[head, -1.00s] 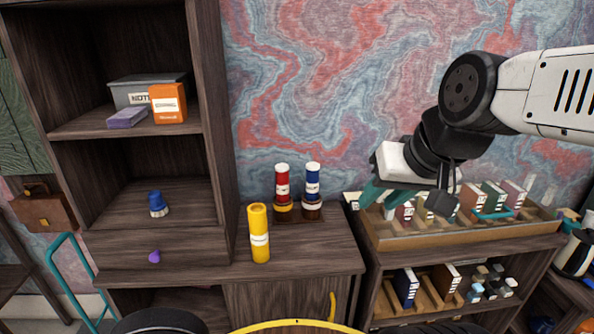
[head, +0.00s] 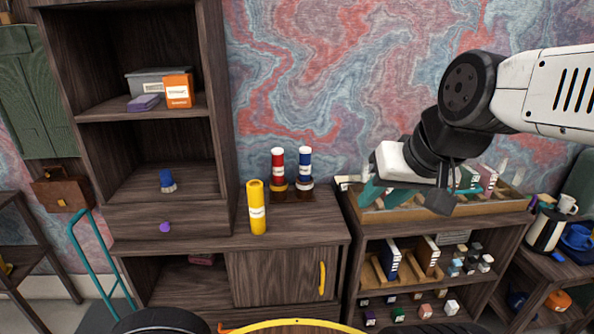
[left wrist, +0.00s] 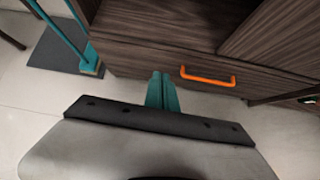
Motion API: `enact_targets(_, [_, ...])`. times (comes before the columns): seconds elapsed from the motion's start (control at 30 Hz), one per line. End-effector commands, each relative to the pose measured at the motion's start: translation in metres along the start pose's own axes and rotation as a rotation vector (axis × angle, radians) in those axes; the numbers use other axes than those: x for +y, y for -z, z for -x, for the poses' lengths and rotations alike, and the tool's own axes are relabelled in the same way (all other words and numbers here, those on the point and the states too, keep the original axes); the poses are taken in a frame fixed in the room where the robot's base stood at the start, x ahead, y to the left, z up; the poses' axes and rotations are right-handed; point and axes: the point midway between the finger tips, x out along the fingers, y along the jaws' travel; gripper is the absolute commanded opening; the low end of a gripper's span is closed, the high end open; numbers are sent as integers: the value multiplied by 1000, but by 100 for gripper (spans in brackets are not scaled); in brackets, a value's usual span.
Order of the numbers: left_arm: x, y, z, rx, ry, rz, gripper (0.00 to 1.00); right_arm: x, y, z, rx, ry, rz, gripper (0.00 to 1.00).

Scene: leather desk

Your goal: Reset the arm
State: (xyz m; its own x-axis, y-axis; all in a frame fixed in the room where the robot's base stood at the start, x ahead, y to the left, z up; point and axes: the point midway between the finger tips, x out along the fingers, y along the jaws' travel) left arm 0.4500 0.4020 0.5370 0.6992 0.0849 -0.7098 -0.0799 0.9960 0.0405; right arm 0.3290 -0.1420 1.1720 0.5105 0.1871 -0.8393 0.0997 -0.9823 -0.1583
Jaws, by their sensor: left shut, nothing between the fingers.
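My right gripper (head: 380,201) shows in the head view with its teal fingers apart and nothing seen between them. It is in front of the left part of the wooden tray (head: 450,208) on the right shelf unit and hides part of it. I cannot tell its height above the tray. My left gripper (left wrist: 161,92) shows in the left wrist view with its teal fingers together and empty. It points toward a dark wooden cabinet front with an orange handle (left wrist: 207,76). My left gripper is not seen in the head view.
A yellow cylinder (head: 256,208), a red bottle (head: 278,168) and a blue bottle (head: 305,168) stand on the low cabinet. A tall shelf (head: 218,120) stands at left. A teal hand truck (head: 100,260) and a right-hand table with a kettle (head: 545,228) flank the furniture.

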Motion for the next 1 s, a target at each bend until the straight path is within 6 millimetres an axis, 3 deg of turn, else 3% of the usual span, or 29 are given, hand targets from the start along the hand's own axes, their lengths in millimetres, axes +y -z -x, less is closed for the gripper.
enact_targets(0.27, [-6, -18, 9, 4, 74, -190, 0, 0, 0, 1, 2, 0, 0, 34])
enact_targets(0.57, [-19, -57, 30, 12, 218, -568, 0, 0, 0, 1, 2, 0, 0, 34])
enact_targets(0.77, [-32, -108, 63, 22, 366, -995, 0, 0, 0, 1, 2, 0, 0, 34])
enact_targets(1.0, [-50, -182, 118, 37, 511, -1496, 0, 0, 0, 1, 2, 0, 0, 34])
